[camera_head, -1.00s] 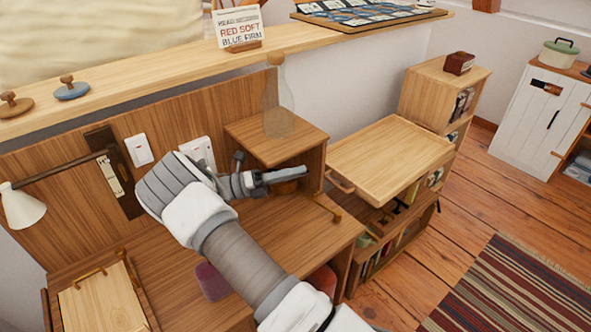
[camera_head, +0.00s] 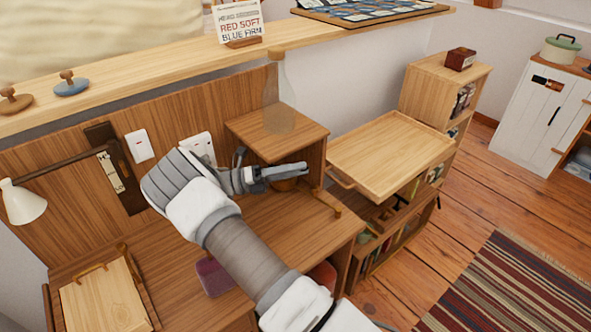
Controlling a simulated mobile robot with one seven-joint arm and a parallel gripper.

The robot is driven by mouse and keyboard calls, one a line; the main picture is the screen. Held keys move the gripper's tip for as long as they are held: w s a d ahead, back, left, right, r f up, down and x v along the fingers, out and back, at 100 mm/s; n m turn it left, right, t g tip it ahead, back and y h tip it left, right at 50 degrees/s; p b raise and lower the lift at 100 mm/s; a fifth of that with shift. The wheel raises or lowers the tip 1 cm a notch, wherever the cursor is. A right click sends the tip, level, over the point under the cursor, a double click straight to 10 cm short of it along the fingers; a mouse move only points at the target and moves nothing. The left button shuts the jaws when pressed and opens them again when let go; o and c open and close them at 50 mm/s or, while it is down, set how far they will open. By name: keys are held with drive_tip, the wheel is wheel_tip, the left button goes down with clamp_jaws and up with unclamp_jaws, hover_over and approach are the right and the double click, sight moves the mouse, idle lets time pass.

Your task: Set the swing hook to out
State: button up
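A small wooden peg-like bar with a knobbed end (camera_head: 327,202), which looks like the swing hook, is at the lower right edge of the wooden cubby (camera_head: 276,146) on the desk. It points down and to the right, and its upper end is close to the cubby's side. My gripper (camera_head: 304,171) reaches across the cubby's open front, its tip just above and left of the bar. I cannot tell whether it touches the bar. The fingers are seen side-on, so their opening is unclear. A round orange-brown thing (camera_head: 284,184) shows partly behind the gripper.
A clear bottle (camera_head: 278,95) stands on top of the cubby. A wooden tray (camera_head: 390,150) lies to the right on a low bookshelf. A lamp (camera_head: 22,203) and a light switch (camera_head: 139,146) are at the left. Desk space in front of the cubby is partly free.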

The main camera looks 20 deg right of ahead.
drive_tip(key=shift+a, duration=0.1)
drive_tip(key=v, duration=1.1)
drive_tip(key=shift+a, duration=0.4)
drive_tip(key=shift+w, duration=0.1)
